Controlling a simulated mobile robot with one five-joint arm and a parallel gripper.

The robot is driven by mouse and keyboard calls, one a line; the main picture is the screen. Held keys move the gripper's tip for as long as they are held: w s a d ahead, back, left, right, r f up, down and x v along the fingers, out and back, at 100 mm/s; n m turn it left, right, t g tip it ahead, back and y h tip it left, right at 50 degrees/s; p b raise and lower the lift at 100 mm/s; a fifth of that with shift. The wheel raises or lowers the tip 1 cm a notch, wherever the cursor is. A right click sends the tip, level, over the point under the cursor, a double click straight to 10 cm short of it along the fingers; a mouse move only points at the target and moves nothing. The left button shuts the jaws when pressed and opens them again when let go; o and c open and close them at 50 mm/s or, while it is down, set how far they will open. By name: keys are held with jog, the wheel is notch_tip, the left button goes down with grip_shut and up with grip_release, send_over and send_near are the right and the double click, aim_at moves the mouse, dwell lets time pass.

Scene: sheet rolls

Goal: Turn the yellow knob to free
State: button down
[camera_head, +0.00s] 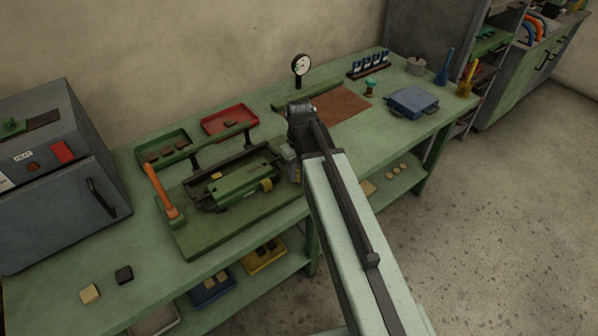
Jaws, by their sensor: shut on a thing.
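The sheet rolls (237,181) stand on a green base plate (195,240) on the bench, with dark end frames and a green roll body. A small yellow piece (267,184) shows at the right of the green body, and another yellow mark (216,176) at its left. An orange-handled lever (160,190) stands at the left end. My gripper (294,168) is at the right end of the rolls, pointing down. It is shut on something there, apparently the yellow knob. The wrist and arm hide most of the jaws and the held part.
A grey heater box (60,150) stands at the left. A green tray (163,150), red tray (229,122), dial gauge (301,66) and brown mat (340,104) lie behind. A blue case (412,102) is at the right. Two small blocks lie at the front left.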

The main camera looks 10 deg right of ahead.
aim_at(298, 174)
jog(key=shift+n, duration=1.9)
jog(key=c, duration=0.9)
grip_release()
jog(key=shift+r, duration=0.1)
notch_tip(298, 174, up, 8)
jog(key=p, duration=0.8)
jog(key=shift+f, duration=0.2)
jog(key=shift+a, duration=0.1)
